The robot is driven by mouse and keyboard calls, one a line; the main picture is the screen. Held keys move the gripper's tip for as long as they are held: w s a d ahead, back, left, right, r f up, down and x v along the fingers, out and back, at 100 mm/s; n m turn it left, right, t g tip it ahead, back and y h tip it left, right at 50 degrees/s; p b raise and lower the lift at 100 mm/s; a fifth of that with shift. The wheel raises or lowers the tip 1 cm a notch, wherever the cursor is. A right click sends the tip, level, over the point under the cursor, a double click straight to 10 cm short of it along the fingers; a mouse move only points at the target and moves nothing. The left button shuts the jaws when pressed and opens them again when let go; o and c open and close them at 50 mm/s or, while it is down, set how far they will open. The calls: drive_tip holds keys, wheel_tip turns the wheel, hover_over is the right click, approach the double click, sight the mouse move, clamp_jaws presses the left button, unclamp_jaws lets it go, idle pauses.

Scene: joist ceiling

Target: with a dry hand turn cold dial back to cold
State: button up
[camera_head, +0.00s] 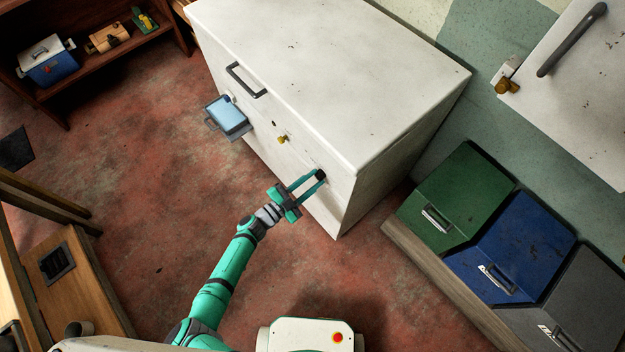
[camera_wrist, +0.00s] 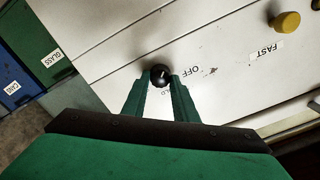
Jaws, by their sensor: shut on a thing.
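The cold dial (camera_head: 320,174) is a small black round knob low on the front face of a white chest freezer (camera_head: 330,85). My gripper (camera_head: 314,178) reaches it from the front, with its two green fingers around it. In the wrist view the dial (camera_wrist: 160,74) sits between the tips of my gripper (camera_wrist: 159,84), which is shut on it. A pale mark shows on the dial's face. The word OFF (camera_wrist: 192,71) is printed to its right, and a partly covered label ending in "LD" shows just below the dial.
A yellow knob (camera_head: 283,139) marked FAST and a light blue box (camera_head: 226,112) on a bracket are on the same front. Green (camera_head: 460,190), blue (camera_head: 510,245) and grey bins stand at right. A wooden shelf (camera_head: 100,55) is at upper left. Red floor between is clear.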

drive_tip(key=shift+m, duration=1.1)
drive_tip(key=o, duration=1.1)
drive_tip(key=shift+c, duration=0.2)
drive_tip(key=v, duration=1.1)
